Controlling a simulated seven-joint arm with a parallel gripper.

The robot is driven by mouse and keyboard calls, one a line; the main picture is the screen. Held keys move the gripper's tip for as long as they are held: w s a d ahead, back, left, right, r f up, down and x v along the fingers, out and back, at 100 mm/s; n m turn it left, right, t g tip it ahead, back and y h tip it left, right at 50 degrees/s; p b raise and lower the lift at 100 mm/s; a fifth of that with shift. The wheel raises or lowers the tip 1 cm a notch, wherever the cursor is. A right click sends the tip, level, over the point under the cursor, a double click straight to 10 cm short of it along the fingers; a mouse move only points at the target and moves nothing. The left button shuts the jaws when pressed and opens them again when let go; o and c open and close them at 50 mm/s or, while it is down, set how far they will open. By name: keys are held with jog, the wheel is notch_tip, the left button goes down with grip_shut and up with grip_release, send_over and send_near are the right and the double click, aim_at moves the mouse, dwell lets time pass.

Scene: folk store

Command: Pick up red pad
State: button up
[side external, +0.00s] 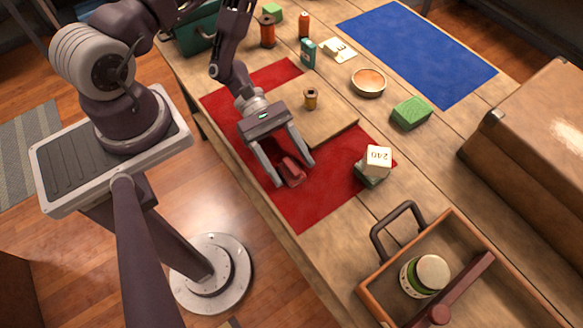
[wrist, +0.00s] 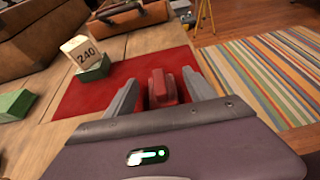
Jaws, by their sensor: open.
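The red pad (side external: 292,170) is a small dark red piece lying on the red cloth (side external: 322,207) on the table. It also shows in the wrist view (wrist: 163,88), with a raised part on it. My gripper (side external: 293,175) is low over the cloth, with its two grey fingers open, one on each side of the red pad. In the wrist view my gripper (wrist: 165,95) has the pad between its fingers, and I cannot tell whether either finger touches it. The pad's lower part is partly hidden there by the gripper body.
A white block marked 240 (side external: 378,158) sits on a green block (side external: 368,178) right of my gripper. A wooden board (side external: 325,130) with a small spool (side external: 311,98) lies behind. A wooden tray (side external: 365,290) with a jar stands at front right. A green block (side external: 411,113) lies farther back.

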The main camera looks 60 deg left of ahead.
jog(key=shift+d+f, duration=0.25)
jog(key=shift+d, duration=0.4)
jog(key=shift+c, duration=0.4)
grip_shut()
jog(key=shift+r, duration=0.15)
